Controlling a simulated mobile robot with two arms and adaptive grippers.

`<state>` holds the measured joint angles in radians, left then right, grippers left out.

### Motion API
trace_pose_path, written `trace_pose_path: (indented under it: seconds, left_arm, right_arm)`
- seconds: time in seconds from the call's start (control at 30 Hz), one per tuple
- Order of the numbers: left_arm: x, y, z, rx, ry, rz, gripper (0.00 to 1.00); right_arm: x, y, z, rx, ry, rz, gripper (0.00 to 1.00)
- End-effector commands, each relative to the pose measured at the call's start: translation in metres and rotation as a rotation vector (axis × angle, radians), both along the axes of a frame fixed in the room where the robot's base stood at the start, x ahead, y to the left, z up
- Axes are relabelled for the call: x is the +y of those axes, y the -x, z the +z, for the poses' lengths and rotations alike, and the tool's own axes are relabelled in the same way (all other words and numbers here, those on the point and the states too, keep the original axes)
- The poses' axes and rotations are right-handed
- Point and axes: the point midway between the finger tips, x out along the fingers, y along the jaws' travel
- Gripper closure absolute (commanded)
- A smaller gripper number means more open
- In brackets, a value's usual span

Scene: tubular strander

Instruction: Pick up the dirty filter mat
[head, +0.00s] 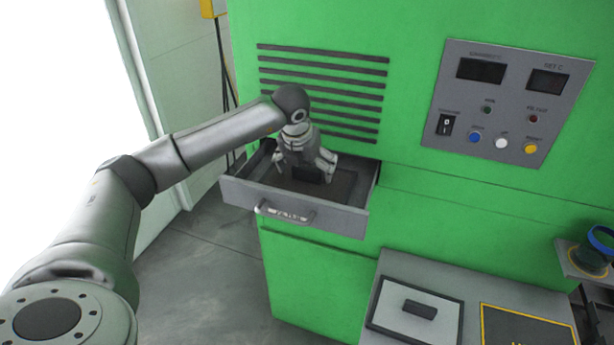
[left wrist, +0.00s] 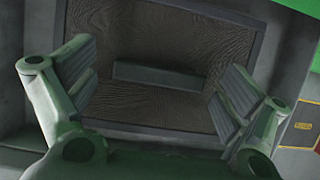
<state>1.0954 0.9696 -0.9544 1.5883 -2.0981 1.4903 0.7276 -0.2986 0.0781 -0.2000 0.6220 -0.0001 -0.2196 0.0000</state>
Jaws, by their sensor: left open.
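The dirty filter mat (head: 343,184) lies in the pulled-out grey drawer (head: 336,219) of the green machine. In the left wrist view the mat (left wrist: 185,42) is brown and streaked, in a grey frame, with a dark grip block (left wrist: 157,76) across its middle. My left gripper (head: 306,168) points down into the drawer, above the mat. Its fingers are open, one on each side of the grip block, with gaps to it in the left wrist view (left wrist: 155,88). How far the fingertips are above the mat is hard to tell. My right gripper is not in view.
A pale mat (head: 391,298) with a dark frame and grip lies on the grey table at the lower right, beside a yellow-edged dark area (head: 520,328). A vent grille (head: 345,85) is just behind my gripper. A control panel (head: 508,103) is at the right.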

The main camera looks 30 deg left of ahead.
Motion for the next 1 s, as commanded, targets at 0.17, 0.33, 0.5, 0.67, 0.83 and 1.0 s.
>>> trace_pose_path:
  seconds: [0.17, 0.33, 0.5, 0.67, 0.83, 1.0]
  left_arm:
    - [0.0004, -0.003, -0.0086, 0.0, 0.0, -0.001, 0.04]
    - [0.0004, -0.003, -0.0087, 0.0, 0.0, -0.001, 0.06]
    - [0.0005, -0.0029, -0.0084, 0.0, 0.0, -0.001, 0.28]
    - [0.0006, -0.0029, -0.0083, 0.0, 0.0, -0.001, 0.49]
    - [0.0006, -0.0031, -0.0077, -0.001, 0.0, -0.001, 0.57]
    - [0.0006, -0.0028, -0.0076, -0.001, 0.001, 0.0, 0.57]
  right_arm:
    - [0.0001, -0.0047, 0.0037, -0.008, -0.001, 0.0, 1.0]
    - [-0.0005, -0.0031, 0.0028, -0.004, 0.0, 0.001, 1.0]
    - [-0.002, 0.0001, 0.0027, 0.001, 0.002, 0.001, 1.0]
    - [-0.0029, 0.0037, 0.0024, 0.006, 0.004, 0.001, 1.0]
    - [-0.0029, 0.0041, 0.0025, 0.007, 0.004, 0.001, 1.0]
    - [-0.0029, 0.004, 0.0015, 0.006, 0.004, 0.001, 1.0]
